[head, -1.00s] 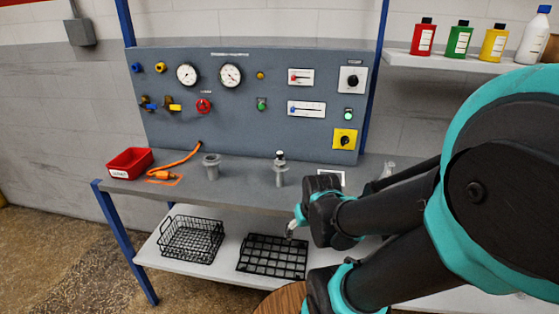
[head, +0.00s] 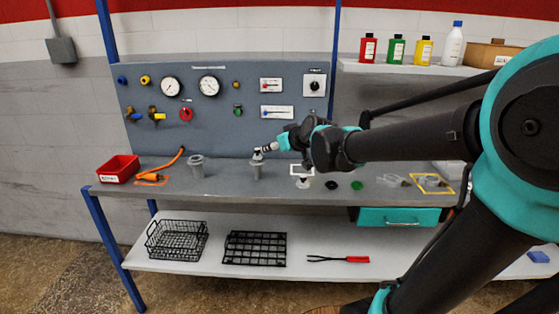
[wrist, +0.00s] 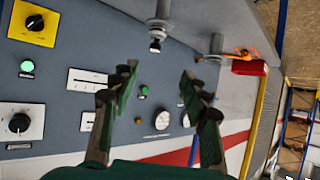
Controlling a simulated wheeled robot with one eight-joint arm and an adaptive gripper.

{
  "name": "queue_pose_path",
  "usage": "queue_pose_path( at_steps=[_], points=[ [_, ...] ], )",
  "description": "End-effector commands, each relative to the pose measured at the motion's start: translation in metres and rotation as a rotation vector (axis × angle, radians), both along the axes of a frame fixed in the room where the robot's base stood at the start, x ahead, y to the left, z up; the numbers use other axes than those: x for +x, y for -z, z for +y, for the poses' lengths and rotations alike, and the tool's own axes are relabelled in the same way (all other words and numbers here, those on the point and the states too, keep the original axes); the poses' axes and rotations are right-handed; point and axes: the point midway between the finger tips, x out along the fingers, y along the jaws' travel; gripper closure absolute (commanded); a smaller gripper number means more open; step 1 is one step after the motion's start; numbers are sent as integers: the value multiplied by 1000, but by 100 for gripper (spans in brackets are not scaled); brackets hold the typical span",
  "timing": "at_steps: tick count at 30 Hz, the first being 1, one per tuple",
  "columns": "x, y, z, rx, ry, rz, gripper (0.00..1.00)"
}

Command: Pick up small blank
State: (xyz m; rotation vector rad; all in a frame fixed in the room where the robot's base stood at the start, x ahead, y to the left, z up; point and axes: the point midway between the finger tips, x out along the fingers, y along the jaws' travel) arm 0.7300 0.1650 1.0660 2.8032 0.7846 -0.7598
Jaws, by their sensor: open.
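A grey stand (head: 257,171) on the bench carries a small piece with a dark and pale top (head: 258,154). This may be the small blank, but I cannot tell for sure. In the wrist view the same stand (wrist: 158,12) and its small tip piece (wrist: 155,46) show at the top, beyond the fingertips. My gripper (wrist: 159,72) is open, with nothing between its two fingers. In the head view my gripper (head: 268,147) is close to the top of the stand, at its right; I cannot tell whether they touch.
A second grey stand (head: 196,170) is to the left, near the orange hose (head: 170,165) and red bin (head: 118,168). The control panel (head: 220,125) rises behind. Discs, including a green one (head: 357,185), lie to the right. Wire baskets (head: 176,240) sit on the lower shelf (head: 305,275).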

Motion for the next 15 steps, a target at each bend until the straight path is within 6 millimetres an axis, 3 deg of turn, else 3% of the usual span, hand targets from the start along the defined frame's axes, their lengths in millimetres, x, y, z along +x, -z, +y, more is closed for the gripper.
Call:
queue_pose_path(
  at_steps=[5,15],
  points=[
    [12,-10,13,9,-12,-31,54],
    [45,12,32,8,-12,-28,54]
  ],
)
